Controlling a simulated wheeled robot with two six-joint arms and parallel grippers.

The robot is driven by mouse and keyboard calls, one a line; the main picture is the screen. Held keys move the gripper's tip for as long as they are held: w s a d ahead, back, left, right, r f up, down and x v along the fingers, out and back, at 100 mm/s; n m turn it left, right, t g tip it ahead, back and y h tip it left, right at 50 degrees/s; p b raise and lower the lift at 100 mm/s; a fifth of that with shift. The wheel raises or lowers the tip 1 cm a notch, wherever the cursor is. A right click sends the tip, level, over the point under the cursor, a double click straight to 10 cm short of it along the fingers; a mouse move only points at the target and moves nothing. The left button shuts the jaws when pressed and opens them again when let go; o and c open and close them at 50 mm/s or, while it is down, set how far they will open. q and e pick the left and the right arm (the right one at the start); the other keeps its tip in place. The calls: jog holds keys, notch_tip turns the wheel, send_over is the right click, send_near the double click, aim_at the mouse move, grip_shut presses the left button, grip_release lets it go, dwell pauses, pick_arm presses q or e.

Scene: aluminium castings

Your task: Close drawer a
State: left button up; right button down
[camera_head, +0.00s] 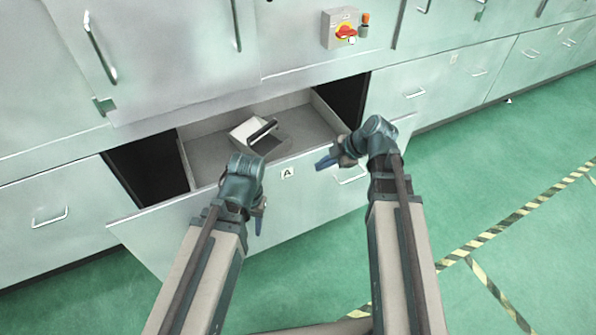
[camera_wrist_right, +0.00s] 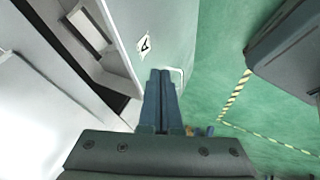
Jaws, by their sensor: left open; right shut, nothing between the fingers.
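Drawer A (camera_head: 196,228) is pulled out from the cabinet, with a label "A" on its front. Its front also shows in the right wrist view (camera_wrist_right: 125,22). A silver handle (camera_head: 350,176) is on the right part of the front. It also shows in the right wrist view (camera_wrist_right: 181,78), just beyond my right fingertips. My right gripper (camera_head: 322,164) is shut and empty, by the drawer front, right of the label; I cannot tell if it touches. It also shows in the right wrist view (camera_wrist_right: 160,72). My left gripper (camera_head: 259,222) is open, before the front, left of the label, partly hidden by its wrist.
A light box-like object with a dark bar (camera_head: 262,131) lies inside the drawer. Grey-green cabinets (camera_head: 190,60) stand behind, with a red and yellow switch (camera_head: 346,30). Green floor (camera_head: 490,170) with yellow-black striped tape (camera_head: 500,226) is open at the right.

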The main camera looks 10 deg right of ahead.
jog(key=shift+w+d, duration=0.1)
jog(key=shift+d, duration=0.05)
jog(key=b, duration=0.8)
send_near(289, 172)
notch_tip(289, 172, down, 3)
jog(key=a, duration=0.2)
pick_arm(q)
notch_tip(289, 172, down, 8)
pick_arm(e)
jog(key=shift+w+a+f, duration=0.1)
jog(key=shift+w+f, duration=0.1)
jog(key=shift+w, duration=0.55)
